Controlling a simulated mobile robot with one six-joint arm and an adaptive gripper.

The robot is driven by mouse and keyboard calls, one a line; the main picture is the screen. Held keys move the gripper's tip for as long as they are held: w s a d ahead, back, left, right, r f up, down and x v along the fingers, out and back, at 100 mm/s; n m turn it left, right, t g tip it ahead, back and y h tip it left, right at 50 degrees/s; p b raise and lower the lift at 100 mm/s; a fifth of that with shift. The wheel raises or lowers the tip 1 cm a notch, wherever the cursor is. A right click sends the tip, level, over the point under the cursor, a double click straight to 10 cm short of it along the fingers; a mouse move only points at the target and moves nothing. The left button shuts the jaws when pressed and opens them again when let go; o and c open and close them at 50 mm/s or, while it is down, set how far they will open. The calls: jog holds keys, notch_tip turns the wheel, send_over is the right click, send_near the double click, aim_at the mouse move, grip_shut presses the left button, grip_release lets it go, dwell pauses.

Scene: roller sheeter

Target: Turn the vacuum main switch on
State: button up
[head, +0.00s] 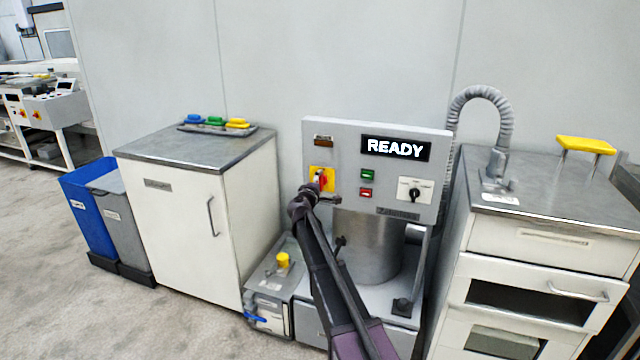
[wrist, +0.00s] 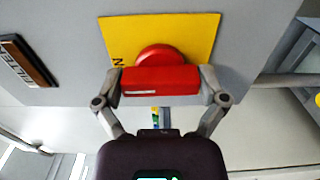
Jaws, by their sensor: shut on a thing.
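The main switch is a red rotary handle (wrist: 160,80) on a yellow plate (wrist: 200,35), mounted on a grey control panel (head: 345,205). In the head view the red handle (head: 323,178) shows just beyond my gripper (head: 317,188). In the wrist view my gripper (wrist: 160,86) is shut on the handle, one finger at each end of its bar. The bar lies level across the wrist view, and a dark letter N shows on the plate at its left. The rest of that lettering is hidden.
The panel's display (head: 396,148) reads READY. Below it are a green button (head: 367,174), a red button (head: 365,192) and a black knob (head: 414,194). A steel cylinder (head: 368,250) stands under the panel. Cabinets flank it at left (head: 190,230) and right (head: 540,235).

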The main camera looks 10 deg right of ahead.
jog(key=shift+m, duration=0.3)
jog(key=o, duration=0.8)
jog(key=shift+s+a, duration=0.1)
jog(key=v, duration=1.1)
jog(key=shift+s+a, duration=0.15)
jog(key=shift+s, duration=0.25)
